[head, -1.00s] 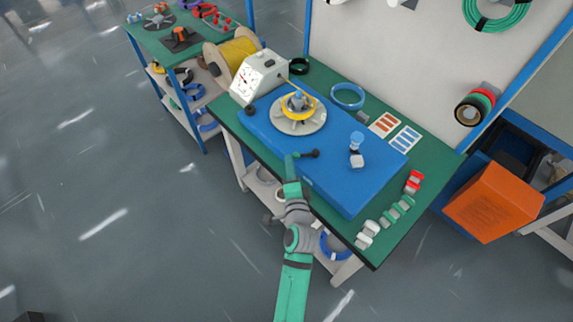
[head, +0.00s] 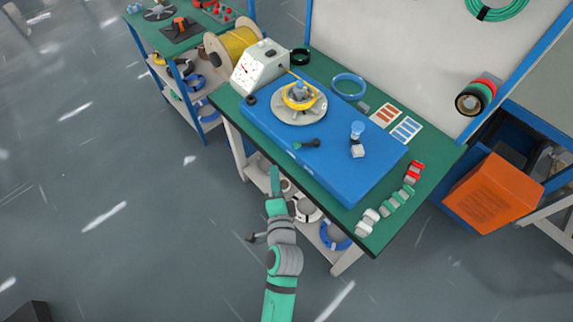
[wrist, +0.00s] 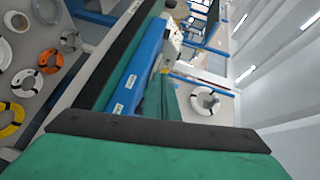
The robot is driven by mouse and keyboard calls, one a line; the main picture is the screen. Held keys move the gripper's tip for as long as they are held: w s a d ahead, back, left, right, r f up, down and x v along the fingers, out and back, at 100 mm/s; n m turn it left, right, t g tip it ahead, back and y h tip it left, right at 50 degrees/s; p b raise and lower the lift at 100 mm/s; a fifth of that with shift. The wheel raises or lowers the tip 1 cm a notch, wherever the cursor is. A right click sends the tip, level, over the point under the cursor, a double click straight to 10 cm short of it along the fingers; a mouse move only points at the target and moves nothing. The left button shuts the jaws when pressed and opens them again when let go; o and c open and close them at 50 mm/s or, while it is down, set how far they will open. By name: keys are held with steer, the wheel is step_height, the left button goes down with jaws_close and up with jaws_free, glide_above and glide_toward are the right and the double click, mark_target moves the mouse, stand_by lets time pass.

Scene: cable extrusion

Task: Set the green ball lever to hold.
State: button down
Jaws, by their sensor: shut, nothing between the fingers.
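The lever (head: 308,143) lies on top of the blue box (head: 345,181) near its front edge. It is a short dark bar with a black end at the right and a small green end at the left. Small pale labels sit by it, too small to read. My gripper (head: 275,170) is shut and empty, off the table's front edge, apart from the lever and to its lower left. In the wrist view my green gripper (wrist: 170,98) shows in front of the side of the blue box (wrist: 132,72); I cannot make out the lever there.
A spindle plate with a yellow coil (head: 299,103) and a blue-topped post (head: 357,131) stand on the box. A white dial gauge (head: 259,68) stands at the left. Several red, green and white pieces (head: 397,200) line the table's right side. Open floor lies in front.

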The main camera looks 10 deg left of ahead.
steer(key=s, duration=0.1)
steer(key=a, duration=0.1)
steer(key=s, duration=0.1)
steer(key=shift+s+a+r, duration=0.2)
steer(key=shift+s+r, duration=0.05)
steer(key=shift+s, duration=0.05)
steer(key=shift+d, duration=0.15)
steer(key=s+d+n+h, duration=0.1)
steer(key=s+d+n, duration=0.2)
steer(key=s, duration=0.6)
steer(key=s+d+n+h, duration=0.1)
steer(key=s+d+n, duration=0.2)
steer(key=s+n, duration=0.3)
steer(key=s+d+n+h, duration=0.2)
steer(key=s+d+n, duration=0.2)
steer(key=s, duration=0.9)
steer(key=shift+n+g, duration=0.3)
